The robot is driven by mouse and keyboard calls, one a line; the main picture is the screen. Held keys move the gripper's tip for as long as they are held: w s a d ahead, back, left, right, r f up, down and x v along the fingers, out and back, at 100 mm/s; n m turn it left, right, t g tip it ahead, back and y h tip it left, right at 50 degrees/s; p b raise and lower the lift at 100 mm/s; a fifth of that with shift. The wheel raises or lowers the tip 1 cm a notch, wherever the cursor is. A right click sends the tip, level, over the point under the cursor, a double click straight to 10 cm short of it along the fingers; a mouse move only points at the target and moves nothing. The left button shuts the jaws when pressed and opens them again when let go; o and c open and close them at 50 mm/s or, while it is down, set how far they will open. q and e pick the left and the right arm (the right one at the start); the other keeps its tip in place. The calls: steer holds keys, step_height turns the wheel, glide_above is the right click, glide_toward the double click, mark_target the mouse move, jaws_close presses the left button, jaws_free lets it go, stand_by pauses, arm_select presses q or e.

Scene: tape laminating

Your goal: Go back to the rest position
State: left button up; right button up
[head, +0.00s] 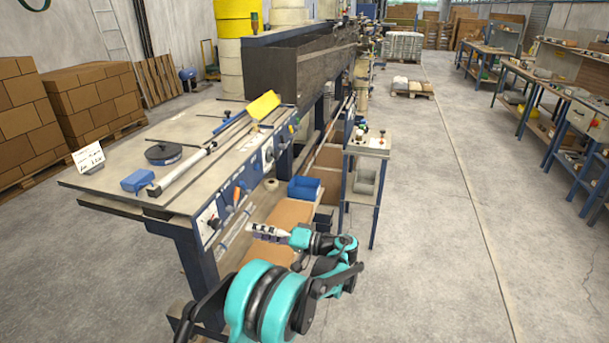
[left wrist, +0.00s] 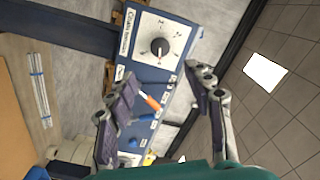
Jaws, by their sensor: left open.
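My left gripper (head: 268,232) is in front of the blue control panel (head: 226,205) on the side of the workbench (head: 128,160). In the left wrist view its two fingers (left wrist: 158,74) are spread apart with nothing between them touching either finger. Beyond the fingers, the panel (left wrist: 183,38) shows a black dial (left wrist: 159,47) on a white plate and an orange-handled part (left wrist: 150,102). My right gripper is not in view.
On the bench lie a black tape roll (head: 163,152), a blue block (head: 137,181) and a long metal bar (head: 200,158). A small stand (head: 369,147) with buttons is beyond my arm. The aisle floor (head: 435,220) at right is clear.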

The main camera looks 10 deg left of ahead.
arm_select(q)
steer(key=s+a+r+m+t+h, duration=0.1)
steer(key=s+a+m+t+h, duration=0.2)
steer(key=s+h, duration=0.7)
steer(key=s+d+f+m+t+h, duration=0.1)
steer(key=s+d+h, duration=0.3)
steer(key=s, duration=0.5)
steer(key=s+d+f+m+t+h, duration=0.1)
steer(key=s+d+f+h, duration=0.3)
steer(key=s+d, duration=0.4)
steer(key=shift+s+f+t, duration=0.2)
steer(key=shift+s+t, duration=0.1)
steer(key=shift+s, duration=0.3)
